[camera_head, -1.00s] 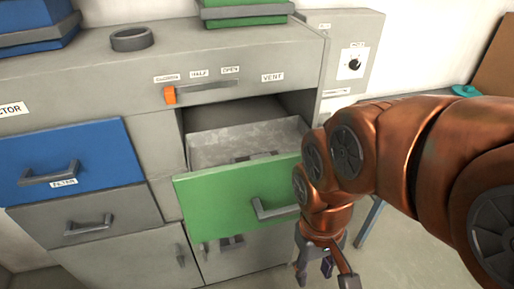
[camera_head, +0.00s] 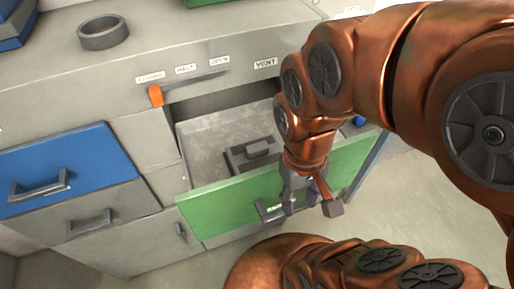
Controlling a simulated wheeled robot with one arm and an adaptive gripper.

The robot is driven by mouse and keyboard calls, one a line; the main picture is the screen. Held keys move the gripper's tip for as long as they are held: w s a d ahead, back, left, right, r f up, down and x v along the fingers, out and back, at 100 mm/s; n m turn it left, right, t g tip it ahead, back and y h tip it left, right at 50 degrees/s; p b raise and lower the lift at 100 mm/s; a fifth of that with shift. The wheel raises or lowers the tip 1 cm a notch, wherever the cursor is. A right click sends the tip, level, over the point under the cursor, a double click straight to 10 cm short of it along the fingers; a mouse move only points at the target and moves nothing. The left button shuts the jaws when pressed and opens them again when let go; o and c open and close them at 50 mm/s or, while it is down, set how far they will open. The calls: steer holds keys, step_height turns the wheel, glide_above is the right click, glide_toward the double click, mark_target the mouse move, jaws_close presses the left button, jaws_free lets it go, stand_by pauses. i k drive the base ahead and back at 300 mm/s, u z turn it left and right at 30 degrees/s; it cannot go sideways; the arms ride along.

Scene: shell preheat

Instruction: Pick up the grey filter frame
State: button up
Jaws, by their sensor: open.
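A grey block-like piece with a raised handle, which looks like the grey filter frame (camera_head: 257,152), lies inside the open drawer with the green front (camera_head: 225,207). It sits on the drawer's grey floor, close behind the green front. Its right end is partly hidden by my arm. My gripper (camera_head: 311,199) is open and empty, with its fingers pointing down. In the picture it overlaps the green front near the drawer handle, to the lower right of the frame. I cannot tell whether it touches the front.
A grey ring (camera_head: 103,33) stands on the cabinet top. A vent lever with an orange end (camera_head: 155,96) is above the drawer. A closed blue drawer (camera_head: 65,168) is at left, with a grey drawer (camera_head: 92,222) below it. Open floor shows at right.

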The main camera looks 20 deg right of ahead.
mark_target(243, 156)
steer(key=k, duration=0.5)
steer(key=z, duration=1.55)
steer(key=i, duration=0.55)
steer(key=u, duration=2.9)
